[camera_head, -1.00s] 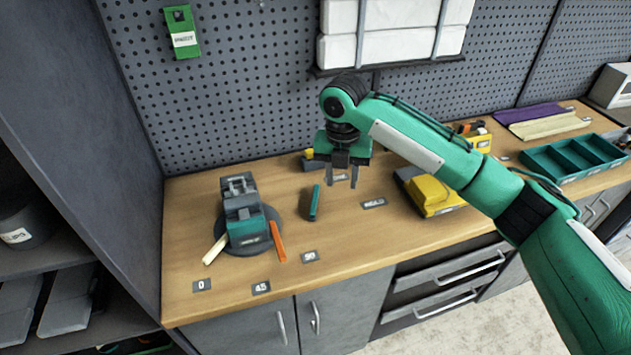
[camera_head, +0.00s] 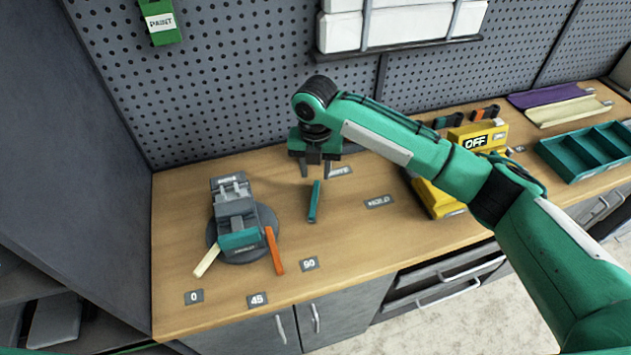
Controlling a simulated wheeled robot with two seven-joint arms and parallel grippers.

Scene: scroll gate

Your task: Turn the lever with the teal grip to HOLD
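The lever's teal grip (camera_head: 314,201) stands out over the wooden bench, its lower end toward the front edge. A dark label (camera_head: 380,201), which appears to read HOLD, lies to its right. Another small label (camera_head: 340,171), too small to read, lies behind the grip to the right. My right gripper (camera_head: 316,172) points down just behind and above the grip's upper end, its two fingers apart with nothing between them. I cannot tell whether it touches the grip. The lever's pivot is hidden near my gripper. My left gripper is not in view.
A grey vise (camera_head: 236,215) with a cream bar and an orange bar (camera_head: 274,250) stands to the left, near labels 0, 45 and 90. A yellow device (camera_head: 436,200) sits right, partly behind my arm. A teal tray (camera_head: 588,152) is far right. The bench front is clear.

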